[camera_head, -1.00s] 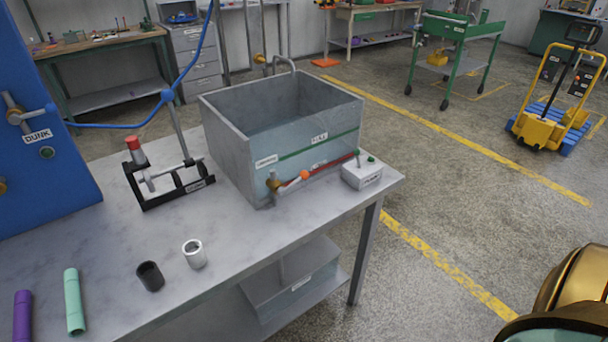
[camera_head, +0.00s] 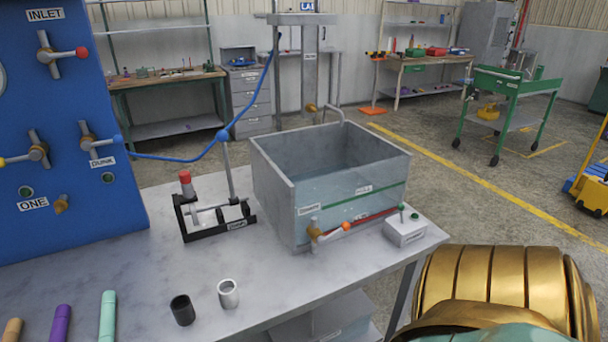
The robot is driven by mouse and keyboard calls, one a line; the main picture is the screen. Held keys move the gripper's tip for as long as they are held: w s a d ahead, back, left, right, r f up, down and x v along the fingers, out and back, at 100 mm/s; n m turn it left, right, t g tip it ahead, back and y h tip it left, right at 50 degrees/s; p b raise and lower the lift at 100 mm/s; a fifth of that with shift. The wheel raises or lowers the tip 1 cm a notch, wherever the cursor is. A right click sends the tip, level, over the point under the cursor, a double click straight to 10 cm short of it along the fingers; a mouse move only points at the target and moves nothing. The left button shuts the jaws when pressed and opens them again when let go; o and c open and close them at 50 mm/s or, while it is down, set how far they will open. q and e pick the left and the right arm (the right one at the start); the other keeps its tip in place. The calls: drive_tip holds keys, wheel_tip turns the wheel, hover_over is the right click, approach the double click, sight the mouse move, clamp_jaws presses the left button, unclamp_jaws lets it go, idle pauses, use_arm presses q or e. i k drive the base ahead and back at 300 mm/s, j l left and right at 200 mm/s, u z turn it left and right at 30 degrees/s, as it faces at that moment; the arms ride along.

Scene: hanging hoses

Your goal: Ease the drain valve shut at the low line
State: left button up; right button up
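A brass valve (camera_head: 314,232) sits low on the front of a grey tank (camera_head: 275,188), near its left front corner. Its handle ends in an orange knob (camera_head: 346,226) and points right, roughly along the tank's front. A small label (camera_head: 309,209) is just above the valve, too small to read surely. A red line (camera_head: 376,216) runs from near the knob along the tank front toward a small white box (camera_head: 405,231). Neither gripper shows; only a gold and teal part of my own arm fills the bottom right, apart from the valve.
A blue panel (camera_head: 60,120) with several valves stands at left, a blue hose (camera_head: 180,159) leaving it. A black pump stand (camera_head: 214,222) is left of the tank. Black (camera_head: 182,310) and white (camera_head: 228,294) sleeves and coloured tubes are in front. The bench between is bare.

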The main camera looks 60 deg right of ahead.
sight(321, 241)
drive_tip(key=k+l+u, duration=0.1)
drive_tip(key=l+u, duration=0.15)
drive_tip(key=l, duration=0.15)
drive_tip(key=k+l+u, duration=0.25)
drive_tip(key=l+u, duration=0.3)
drive_tip(key=l, duration=0.15)
drive_tip(key=k+l+u, duration=0.25)
